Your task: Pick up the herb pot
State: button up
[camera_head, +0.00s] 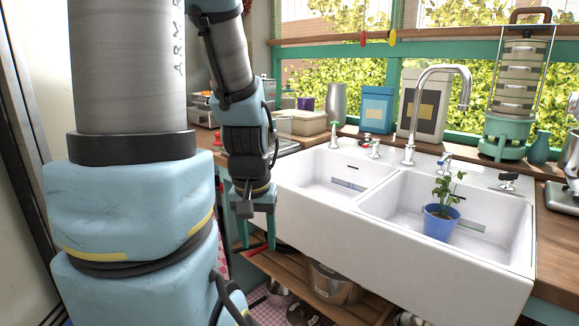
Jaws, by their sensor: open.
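The herb pot (439,224) is a small blue pot with a green leafy plant (447,189). It stands upright in the right basin of the white double sink (420,278). My gripper (258,232) hangs at the left, in front of the sink's left end. It points down, apart from the herb pot, and nothing shows between its fingers.
A chrome faucet (408,152) arches over the sink behind the herb pot. The left basin (335,177) is empty. Canisters (376,110) and a green stand with stacked tins (505,140) line the back. A metal pot (335,283) sits on the shelf below.

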aim_at(440, 220)
jog(key=z, duration=1.05)
